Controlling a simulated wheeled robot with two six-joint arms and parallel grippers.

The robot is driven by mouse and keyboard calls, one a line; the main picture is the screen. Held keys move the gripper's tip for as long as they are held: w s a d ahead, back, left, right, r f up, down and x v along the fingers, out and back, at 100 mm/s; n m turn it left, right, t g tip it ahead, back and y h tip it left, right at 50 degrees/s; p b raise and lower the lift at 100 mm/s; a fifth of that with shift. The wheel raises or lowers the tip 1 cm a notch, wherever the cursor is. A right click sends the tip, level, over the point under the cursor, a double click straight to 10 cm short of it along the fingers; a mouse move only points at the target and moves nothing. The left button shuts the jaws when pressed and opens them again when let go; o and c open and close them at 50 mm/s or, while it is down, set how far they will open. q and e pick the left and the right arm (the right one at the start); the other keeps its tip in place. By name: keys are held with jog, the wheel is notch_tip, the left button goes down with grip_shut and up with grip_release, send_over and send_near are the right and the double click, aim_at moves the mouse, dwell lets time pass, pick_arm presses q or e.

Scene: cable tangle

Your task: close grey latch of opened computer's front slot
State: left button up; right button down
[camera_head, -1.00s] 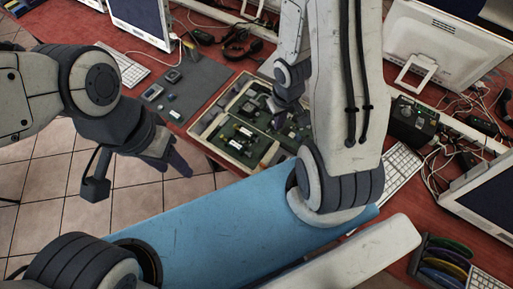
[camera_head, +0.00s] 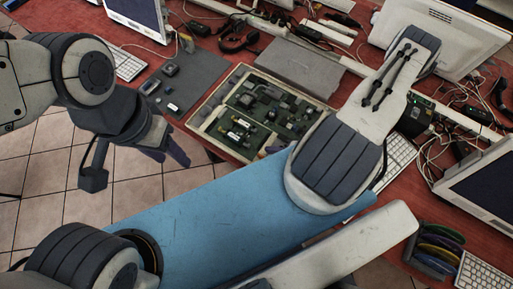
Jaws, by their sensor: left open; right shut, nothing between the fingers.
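The opened computer (camera_head: 207,122) is a shallow pale case with a green circuit board in it, lying at the table's front edge. Small dark and white parts sit on the board. The grey latch and the front slot are too small to make out. My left gripper (camera_head: 172,154) hangs in front of the table, left of the case and apart from it, open and empty. My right gripper is hidden behind my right arm, which covers the area just right of the case. A small greyish piece shows at the case's near right corner; I cannot tell what it is.
A flat grey panel (camera_head: 300,68) lies behind the case. A dark grey mat (camera_head: 190,82) with small parts lies to its left. Monitors (camera_head: 442,30), a white keyboard (camera_head: 397,160), a dark box and loose cables crowd the right side. Tiled floor lies before the table.

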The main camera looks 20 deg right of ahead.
aim_at(248, 145)
jog(key=shift+w+a+f+b, duration=0.3)
jog(key=shift+f, duration=0.3)
jog(key=shift+w+a+f+p, duration=0.1)
jog(key=shift+w+a+p, duration=0.05)
jog(key=shift+w+p, duration=0.25)
jog(key=shift+p+x, duration=0.7)
jog(key=shift+x, duration=2.5)
jog(key=shift+w+a, duration=0.45)
jog(key=shift+w, duration=0.35)
